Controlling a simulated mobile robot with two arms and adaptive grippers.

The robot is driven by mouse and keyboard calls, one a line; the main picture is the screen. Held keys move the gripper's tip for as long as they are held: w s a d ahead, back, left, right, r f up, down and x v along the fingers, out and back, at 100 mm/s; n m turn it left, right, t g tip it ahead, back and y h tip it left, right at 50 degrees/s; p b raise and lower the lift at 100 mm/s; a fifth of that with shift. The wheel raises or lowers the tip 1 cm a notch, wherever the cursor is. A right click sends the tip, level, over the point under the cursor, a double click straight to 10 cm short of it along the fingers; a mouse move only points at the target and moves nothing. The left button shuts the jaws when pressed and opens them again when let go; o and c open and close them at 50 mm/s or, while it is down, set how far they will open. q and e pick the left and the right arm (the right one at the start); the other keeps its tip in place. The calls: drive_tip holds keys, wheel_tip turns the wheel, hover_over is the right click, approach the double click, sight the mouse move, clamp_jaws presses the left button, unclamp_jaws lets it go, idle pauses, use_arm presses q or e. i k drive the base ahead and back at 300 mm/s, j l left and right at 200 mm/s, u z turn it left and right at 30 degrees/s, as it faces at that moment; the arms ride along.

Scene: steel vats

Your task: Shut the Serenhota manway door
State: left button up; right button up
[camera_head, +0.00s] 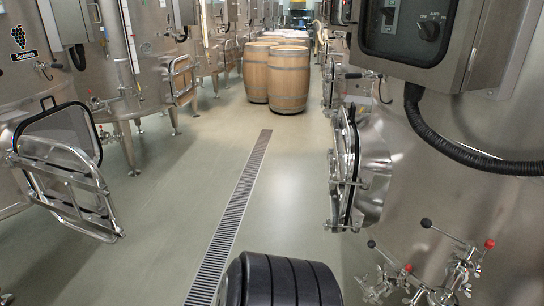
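Neither of my grippers is in view.
A near vat (440,130) on the right has a control box (410,30), a black hose (450,150), a manway door (345,170) and red-knobbed valves (425,222). Wooden barrels (288,80) stand farther back.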

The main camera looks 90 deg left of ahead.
sight(67, 182)
drive_tip(key=u, duration=2.35)
